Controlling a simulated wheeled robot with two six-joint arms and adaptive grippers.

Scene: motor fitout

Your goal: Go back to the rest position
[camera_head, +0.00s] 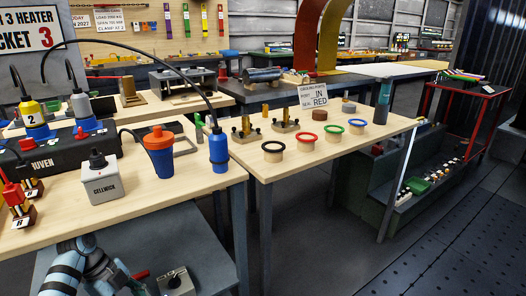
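My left arm comes in at the bottom left, below the front edge of the near wooden table (190,196). Its light blue and black links show. A dark part at its end, which looks like my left gripper (122,284), is small and partly cut off by the lower edge of the view. I cannot make out its fingers or whether it holds anything. My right gripper is not in view.
A grey lower shelf (215,262) lies below. Floor at right is clear.

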